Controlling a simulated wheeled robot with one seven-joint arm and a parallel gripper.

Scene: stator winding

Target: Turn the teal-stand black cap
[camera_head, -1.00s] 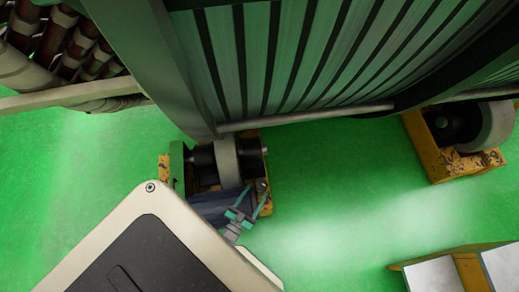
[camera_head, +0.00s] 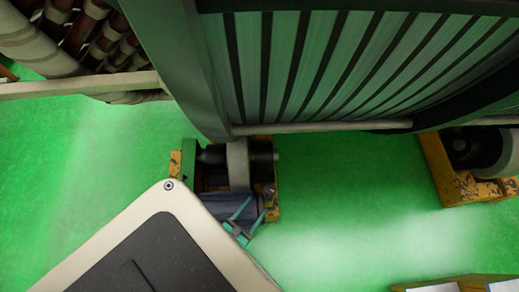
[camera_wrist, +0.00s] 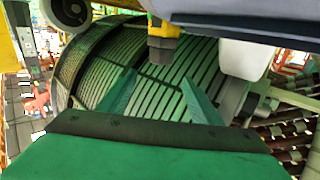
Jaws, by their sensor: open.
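No part is clearly recognisable as the teal-stand black cap. The nearest match in the head view is a black hub (camera_head: 212,154) beside an upright green plate (camera_head: 188,160) on the roller stand under the large ribbed stator (camera_head: 330,65). My gripper (camera_head: 251,213) is just in front of this stand, its teal fingers apart and empty. It overlaps the stand's lower edge in the picture, so I cannot tell the gap. In the wrist view the open fingers (camera_wrist: 160,85) point toward the stator's ribbed side, with nothing between them.
A second yellow roller stand (camera_head: 453,190) with a grey roller is at the right. A yellow-edged box (camera_head: 470,281) shows at the bottom right. Green floor (camera_head: 350,200) between the stands is clear. A yellow and dark block (camera_wrist: 163,42) hangs near the fingertips in the wrist view.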

